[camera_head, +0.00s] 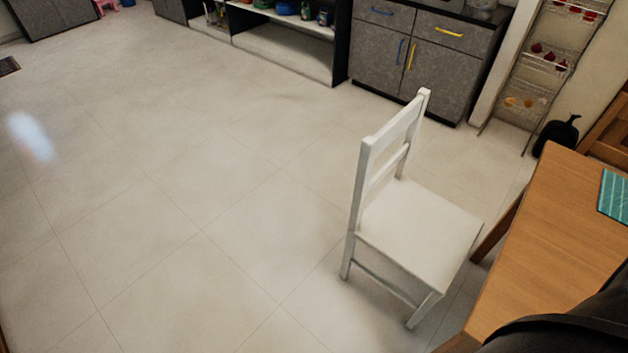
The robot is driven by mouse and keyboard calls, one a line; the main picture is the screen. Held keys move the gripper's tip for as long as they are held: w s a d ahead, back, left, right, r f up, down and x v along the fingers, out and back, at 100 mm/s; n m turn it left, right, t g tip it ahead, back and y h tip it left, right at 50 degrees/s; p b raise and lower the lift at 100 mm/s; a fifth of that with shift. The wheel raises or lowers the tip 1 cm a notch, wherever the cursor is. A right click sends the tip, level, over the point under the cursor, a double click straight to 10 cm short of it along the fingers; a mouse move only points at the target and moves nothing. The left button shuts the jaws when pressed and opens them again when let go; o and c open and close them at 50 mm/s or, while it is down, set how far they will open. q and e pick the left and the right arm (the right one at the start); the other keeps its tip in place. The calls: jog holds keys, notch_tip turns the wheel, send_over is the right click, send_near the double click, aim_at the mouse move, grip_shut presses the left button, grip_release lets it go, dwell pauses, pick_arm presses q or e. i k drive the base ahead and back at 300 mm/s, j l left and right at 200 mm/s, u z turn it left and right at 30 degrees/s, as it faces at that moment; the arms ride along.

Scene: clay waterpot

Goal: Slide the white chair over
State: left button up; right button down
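The white chair (418,232) stands upright on the tiled floor, right of the middle of the head view. Its slatted back is on the left side and its seat faces right, toward the wooden table. Part of its far legs is hidden by the seat and frame. Neither of my grippers is in view. A dark rounded shape in the bottom right corner may be part of my own body.
The wooden table (553,228) stands close to the chair's right side, with a teal mat (614,196) on it. Grey cabinets (420,52) and a wire rack (538,70) line the back. A black object (558,134) sits behind the table. The floor left of the chair is clear.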

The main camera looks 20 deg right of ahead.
aim_at(428, 237)
jog(key=i+j, duration=0.15)
jog(key=i, duration=0.6)
jog(key=i+j, duration=0.1)
jog(key=i, duration=0.65)
jog(key=i+z, duration=0.35)
jog(key=z, duration=0.15)
jog(key=i+j+z, duration=0.1)
jog(key=i+z, duration=0.35)
jog(key=i+j+z, duration=0.2)
jog(key=z, duration=0.3)
jog(key=i+z, duration=0.1)
jog(key=z, duration=0.35)
jog(key=i+z, duration=0.15)
jog(key=z, duration=0.25)
jog(key=i+z, duration=0.1)
jog(key=z, duration=0.35)
jog(key=i+j+z, duration=0.1)
jog(key=z, duration=0.3)
jog(key=i+j+z, duration=0.15)
jog(key=z, duration=0.25)
jog(key=i+j+z, duration=0.2)
jog(key=z, duration=0.2)
jog(key=i+j, duration=0.05)
jog(key=i, duration=0.05)
